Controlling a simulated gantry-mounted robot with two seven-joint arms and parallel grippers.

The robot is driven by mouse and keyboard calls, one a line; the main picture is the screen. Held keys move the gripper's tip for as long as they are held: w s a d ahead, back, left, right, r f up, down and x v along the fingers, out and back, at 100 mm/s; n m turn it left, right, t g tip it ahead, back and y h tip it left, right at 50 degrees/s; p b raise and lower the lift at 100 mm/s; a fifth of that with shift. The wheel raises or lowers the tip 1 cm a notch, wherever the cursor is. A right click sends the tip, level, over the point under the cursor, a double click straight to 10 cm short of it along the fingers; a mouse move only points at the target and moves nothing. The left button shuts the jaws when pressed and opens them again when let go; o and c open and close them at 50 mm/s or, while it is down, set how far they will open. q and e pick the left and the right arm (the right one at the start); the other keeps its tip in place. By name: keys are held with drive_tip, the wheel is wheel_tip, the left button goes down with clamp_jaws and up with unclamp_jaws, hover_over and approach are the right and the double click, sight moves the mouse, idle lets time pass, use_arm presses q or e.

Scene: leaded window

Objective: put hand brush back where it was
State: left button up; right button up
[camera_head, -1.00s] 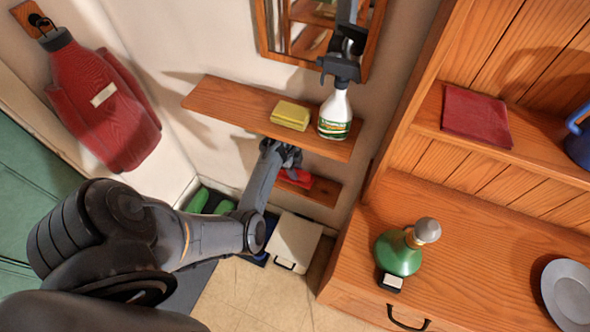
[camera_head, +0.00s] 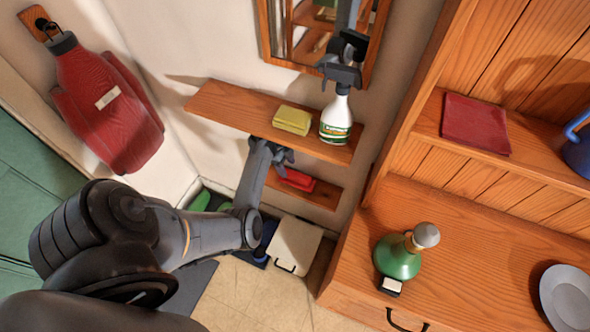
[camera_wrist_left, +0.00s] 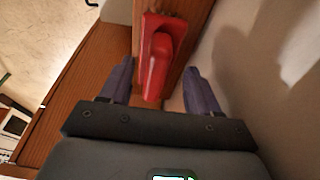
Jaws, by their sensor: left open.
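The red hand brush (camera_head: 297,180) lies on the small lower wooden shelf (camera_head: 318,194). In the left wrist view the brush (camera_wrist_left: 158,58) lies on the wooden surface, ahead of and between my spread fingers. My left gripper (camera_head: 279,155) is just above and left of the brush in the head view, under the upper shelf's edge. In the left wrist view my left gripper (camera_wrist_left: 156,76) is open, with gaps between both fingers and the brush. The brush's bristles cannot be made out. My right gripper is not seen.
The upper wooden shelf (camera_head: 225,105) overhangs close by, holding a yellow sponge (camera_head: 292,120) and a spray bottle (camera_head: 337,118) below a mirror. A white lidded box (camera_head: 295,243) stands on the floor below. The wooden dresser (camera_head: 470,255) stands to the right, with a green bottle (camera_head: 398,257).

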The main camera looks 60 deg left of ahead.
use_arm(q)
drive_tip(key=s+a, duration=0.4)
drive_tip(key=a, duration=0.3)
drive_tip(key=shift+s, duration=0.4)
